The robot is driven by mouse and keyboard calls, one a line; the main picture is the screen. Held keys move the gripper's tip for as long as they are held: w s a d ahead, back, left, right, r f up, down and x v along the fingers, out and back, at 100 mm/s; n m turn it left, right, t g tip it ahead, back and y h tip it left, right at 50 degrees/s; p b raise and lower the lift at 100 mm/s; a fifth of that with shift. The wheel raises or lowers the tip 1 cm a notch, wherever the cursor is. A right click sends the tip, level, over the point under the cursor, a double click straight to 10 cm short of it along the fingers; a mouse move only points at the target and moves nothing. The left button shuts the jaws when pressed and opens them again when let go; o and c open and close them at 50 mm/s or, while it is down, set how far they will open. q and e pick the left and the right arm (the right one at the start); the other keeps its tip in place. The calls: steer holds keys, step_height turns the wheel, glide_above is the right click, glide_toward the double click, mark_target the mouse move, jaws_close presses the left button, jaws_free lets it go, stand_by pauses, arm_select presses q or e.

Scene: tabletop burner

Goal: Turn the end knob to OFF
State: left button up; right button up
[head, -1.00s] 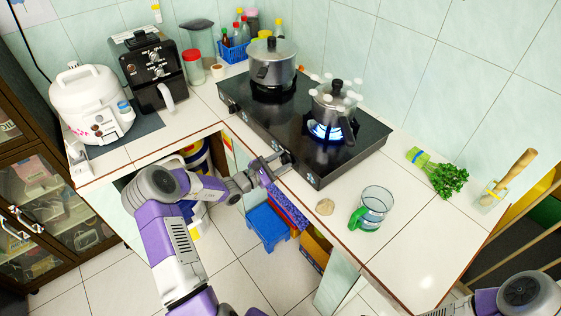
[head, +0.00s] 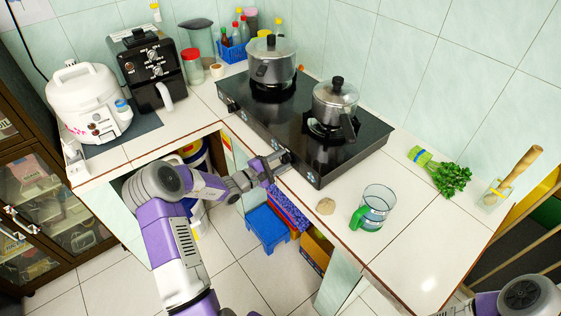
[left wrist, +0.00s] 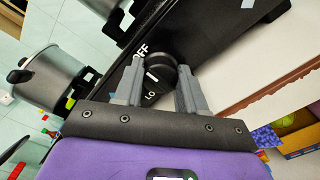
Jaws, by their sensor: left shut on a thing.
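The black two-burner stove (head: 298,128) stands along the counter's back, and no flame shows under either pot. My left gripper (head: 282,159) is at the stove's front panel, toward its right end. In the left wrist view the black round end knob (left wrist: 160,66) sits between the fingers of my left gripper (left wrist: 155,88), which is shut on it. A white mark shows on the knob, and white "OFF" and "LO" lettering shows on the panel beside it. In the head view the gripper hides the knob. Part of my right arm shows at bottom right, its gripper out of frame.
A lidded pot (head: 335,98) stands on the right burner and another pot (head: 271,62) on the left one.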

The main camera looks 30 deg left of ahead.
arm_select(q)
steer(key=o, duration=1)
steer(key=shift+o, duration=0.2)
steer(key=p+v, duration=0.1)
steer(key=v, duration=0.6)
steer(key=shift+s+p, duration=0.25)
steer(key=shift+p, duration=0.1)
steer(key=shift+a, duration=0.1)
